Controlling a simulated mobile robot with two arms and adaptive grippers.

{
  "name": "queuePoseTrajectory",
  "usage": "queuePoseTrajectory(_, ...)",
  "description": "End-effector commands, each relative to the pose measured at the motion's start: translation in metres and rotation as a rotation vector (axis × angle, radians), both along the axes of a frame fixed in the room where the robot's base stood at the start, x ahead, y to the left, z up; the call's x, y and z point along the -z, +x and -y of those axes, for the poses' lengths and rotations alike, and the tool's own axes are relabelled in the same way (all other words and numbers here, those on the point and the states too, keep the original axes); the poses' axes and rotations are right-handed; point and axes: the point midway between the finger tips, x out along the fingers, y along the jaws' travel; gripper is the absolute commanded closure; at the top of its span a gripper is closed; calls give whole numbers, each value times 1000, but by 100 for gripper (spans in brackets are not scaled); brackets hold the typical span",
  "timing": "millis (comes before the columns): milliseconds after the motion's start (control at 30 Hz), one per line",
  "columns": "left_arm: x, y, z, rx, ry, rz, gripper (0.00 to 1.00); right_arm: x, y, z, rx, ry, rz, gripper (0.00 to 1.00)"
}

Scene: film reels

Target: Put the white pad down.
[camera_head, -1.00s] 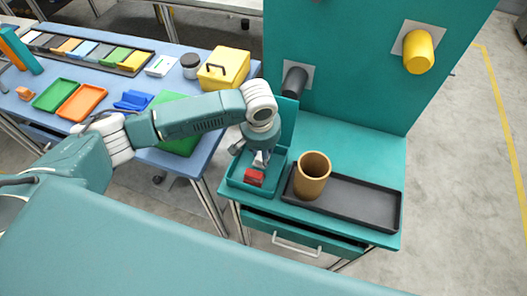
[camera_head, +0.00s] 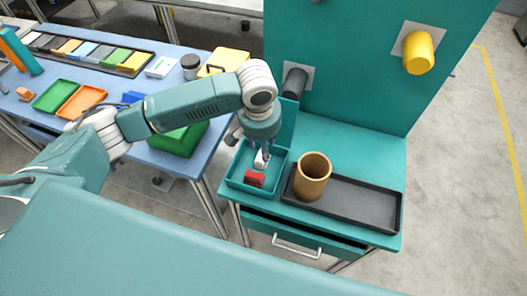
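My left gripper (camera_head: 262,157) points down over the small teal tray (camera_head: 236,184) on the teal bench. A small pale piece shows at its fingertips. It may be the white pad or part of the fingers; it is too small to tell. A red block (camera_head: 254,178) sits in the tray just below and slightly left of the fingertips. Whether the fingers are open or shut does not show. My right gripper is not in view.
A tan cup (camera_head: 313,177) stands in a long dark tray (camera_head: 367,207) right of the teal tray. A teal back panel (camera_head: 345,75) bears a dark peg (camera_head: 295,82) and a yellow peg (camera_head: 418,52). The blue table (camera_head: 190,164) at left holds trays and boxes.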

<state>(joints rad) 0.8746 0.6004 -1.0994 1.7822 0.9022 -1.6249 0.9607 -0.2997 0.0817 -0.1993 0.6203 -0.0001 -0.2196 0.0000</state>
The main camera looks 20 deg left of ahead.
Motion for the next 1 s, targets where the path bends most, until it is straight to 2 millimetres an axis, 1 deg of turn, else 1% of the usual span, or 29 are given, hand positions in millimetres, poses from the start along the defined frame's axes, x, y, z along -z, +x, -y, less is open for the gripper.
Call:
queuePoseTrajectory(33, -12, -1, 0, 2, -1, 4, 60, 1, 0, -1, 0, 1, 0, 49)
queuePoseTrajectory(100, -26, -3, 1, 1, -2, 4, 60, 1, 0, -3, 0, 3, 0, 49)
queuePoseTrajectory(200, -43, -6, 0, 0, 0, 3, 60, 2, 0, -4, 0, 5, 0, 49)
queuePoseTrajectory(333, -57, -8, 0, 1, 0, 1, 60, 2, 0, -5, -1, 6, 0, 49)
queuePoseTrajectory(500, -63, -10, 0, 0, 1, -1, 60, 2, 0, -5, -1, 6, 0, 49)
queuePoseTrajectory(1000, -63, -10, 0, 0, 0, -1, 60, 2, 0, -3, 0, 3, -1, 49)
